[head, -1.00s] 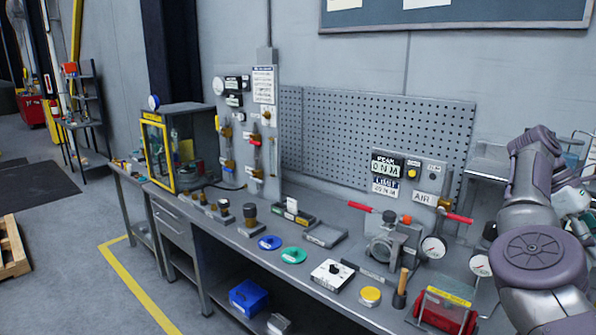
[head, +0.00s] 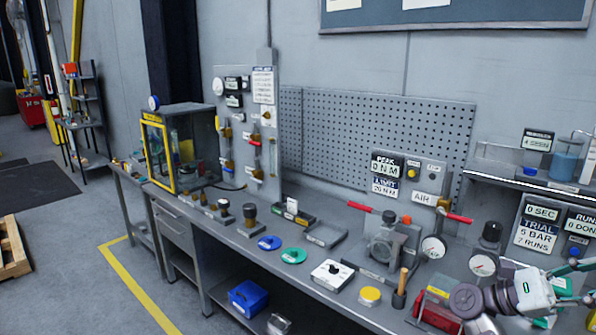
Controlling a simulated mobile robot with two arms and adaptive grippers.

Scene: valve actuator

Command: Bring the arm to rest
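My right arm is in the head view at the lower right, low over the right end of the workbench (head: 330,262). Its grey-purple wrist leads to a light grey gripper body with teal parts. The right gripper (head: 580,281) points toward the right edge of the picture, and its fingertips are partly cut off there. I cannot tell whether it is open or shut, and no held object is clear. My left gripper is not in view.
A red box (head: 436,311) lies close left of my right wrist. A valve with red handles (head: 385,243) is further left. A trial panel (head: 545,228) stands behind the gripper.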

